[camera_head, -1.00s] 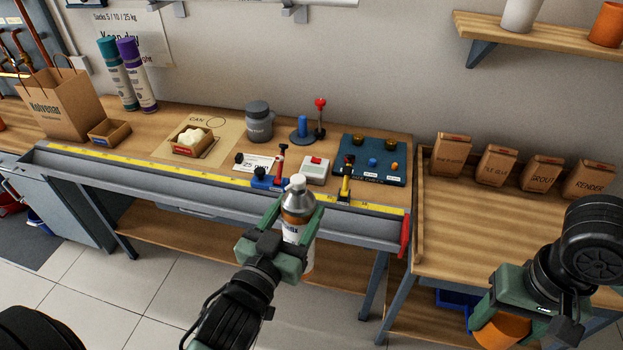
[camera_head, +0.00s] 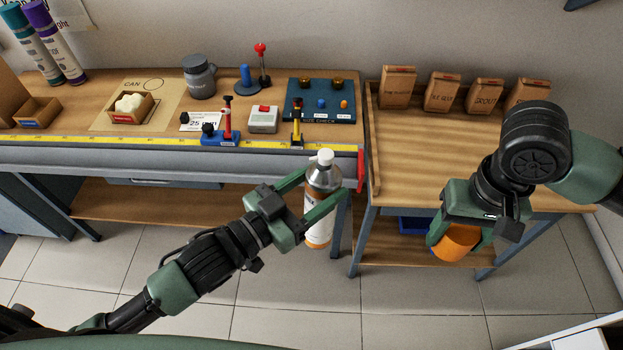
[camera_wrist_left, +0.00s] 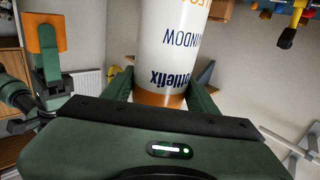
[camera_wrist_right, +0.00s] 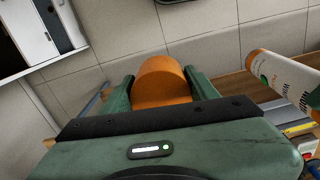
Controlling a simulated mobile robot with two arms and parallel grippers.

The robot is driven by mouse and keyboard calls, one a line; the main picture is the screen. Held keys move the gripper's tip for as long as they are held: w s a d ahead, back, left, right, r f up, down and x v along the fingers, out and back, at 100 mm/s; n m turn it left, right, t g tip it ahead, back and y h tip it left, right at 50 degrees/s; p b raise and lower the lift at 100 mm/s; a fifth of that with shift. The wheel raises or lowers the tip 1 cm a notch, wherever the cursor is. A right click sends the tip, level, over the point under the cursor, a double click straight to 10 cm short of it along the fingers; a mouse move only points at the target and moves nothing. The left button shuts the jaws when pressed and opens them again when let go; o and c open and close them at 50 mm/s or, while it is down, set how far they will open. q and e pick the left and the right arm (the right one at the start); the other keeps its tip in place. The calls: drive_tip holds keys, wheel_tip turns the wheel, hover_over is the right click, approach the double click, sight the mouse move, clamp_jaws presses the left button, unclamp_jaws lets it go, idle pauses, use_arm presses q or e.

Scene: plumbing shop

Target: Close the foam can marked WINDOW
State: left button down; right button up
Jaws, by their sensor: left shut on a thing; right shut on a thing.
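The foam can (camera_head: 319,232), white and orange with a silver shoulder and white top nozzle (camera_head: 324,158), is upright and slightly tilted in front of the bench. My left gripper (camera_head: 322,190) is shut around its body. In the left wrist view the can's label (camera_wrist_left: 178,45) reads WINDOW. My right gripper (camera_head: 458,232) is shut on an orange cap (camera_head: 456,243), in front of the right-hand table and apart from the can. The cap also shows between the fingers in the right wrist view (camera_wrist_right: 161,82), where the can (camera_wrist_right: 285,80) is at the right.
The workbench behind carries a yellow rule (camera_head: 100,142), a red-and-blue clamp (camera_head: 222,128), a grey jar (camera_head: 199,77) and a blue check board (camera_head: 320,102). Several paper bags (camera_head: 441,92) stand on the right table (camera_head: 400,140). Open floor lies in front.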

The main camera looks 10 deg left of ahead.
wheel_tip(320, 180, up, 15)
drive_tip(key=m, duration=0.2)
hover_over(324, 157)
drive_tip(key=shift+w, duration=0.4)
drive_tip(key=shift+d, duration=0.1)
drive_tip(key=shift+s+f, duration=0.1)
drive_tip(key=shift+f, duration=1.9)
drive_tip(key=shift+s+r, duration=0.1)
drive_tip(key=shift+s, duration=0.15)
